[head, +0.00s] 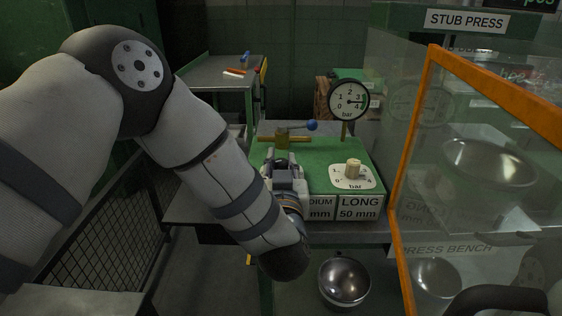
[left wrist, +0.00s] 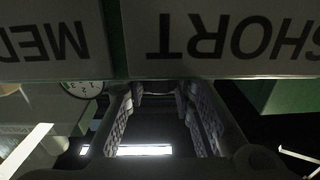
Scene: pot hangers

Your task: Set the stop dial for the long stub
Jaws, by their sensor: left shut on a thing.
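My left gripper (head: 285,170) is low over the left front of the green-topped block (head: 320,160). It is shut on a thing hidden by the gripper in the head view. The left wrist view shows both fingers (left wrist: 168,105) with a dark rounded piece at their tips, too dim to name. The stop dial cannot be clearly made out. The block's front has a LONG 50 mm label (head: 358,208) and a partly covered MEDIUM label (head: 320,207). The SHORT label (left wrist: 235,38) shows upside down in the left wrist view. My right gripper is not in view.
A brass bar with a blue-knobbed lever (head: 312,126) stands just behind the gripper. A pressure gauge (head: 348,100) rises at the back right. A pale knob (head: 353,168) sits on a white bar scale. An orange-framed clear guard (head: 408,180) stands right; a steel bowl (head: 344,282) is below.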

